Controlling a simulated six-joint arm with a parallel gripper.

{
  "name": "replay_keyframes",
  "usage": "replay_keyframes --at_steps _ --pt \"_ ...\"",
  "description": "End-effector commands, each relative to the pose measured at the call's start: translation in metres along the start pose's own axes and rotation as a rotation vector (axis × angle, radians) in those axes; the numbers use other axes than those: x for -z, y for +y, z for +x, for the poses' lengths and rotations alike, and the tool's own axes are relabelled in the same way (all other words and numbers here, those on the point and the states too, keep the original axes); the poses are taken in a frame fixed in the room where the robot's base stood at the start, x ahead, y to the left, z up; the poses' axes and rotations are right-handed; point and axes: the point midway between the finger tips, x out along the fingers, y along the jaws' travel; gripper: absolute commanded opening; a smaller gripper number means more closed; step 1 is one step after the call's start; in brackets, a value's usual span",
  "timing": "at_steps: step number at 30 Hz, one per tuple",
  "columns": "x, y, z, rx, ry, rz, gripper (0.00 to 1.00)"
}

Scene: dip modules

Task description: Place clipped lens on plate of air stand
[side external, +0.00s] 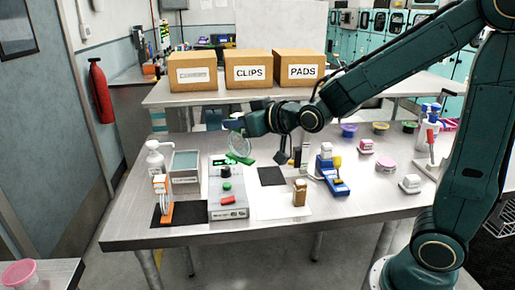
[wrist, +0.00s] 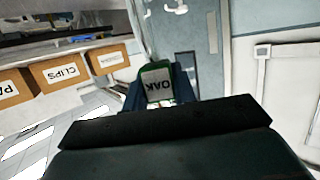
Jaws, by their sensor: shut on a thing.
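A grey box with green and red buttons (side external: 228,195), which looks like the air stand, stands on the table below the lens. The lens appears raised over its back end. I cannot make out the stand's plate behind the lens.
A white pump bottle (side external: 155,160), a grey tray (side external: 184,178) and an orange-and-white tool (side external: 163,197) stand left of the box. A brown bottle (side external: 299,193) and a blue device (side external: 331,177) stand to the right. Cardboard boxes (side external: 248,84) line the back table.

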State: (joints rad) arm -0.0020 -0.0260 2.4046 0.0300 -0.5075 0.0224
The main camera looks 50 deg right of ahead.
Motion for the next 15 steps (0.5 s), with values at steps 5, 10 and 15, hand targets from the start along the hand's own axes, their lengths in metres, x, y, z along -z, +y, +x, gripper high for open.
replay_keyframes --at_steps 5,10,15 --pt "-0.009 0.016 0.010 -0.065 -0.002 0.019 0.00" --pt "-0.020 0.041 0.022 -0.167 -0.003 0.050 0.00" --pt "-0.033 0.070 0.032 -0.288 -0.003 0.087 0.00"
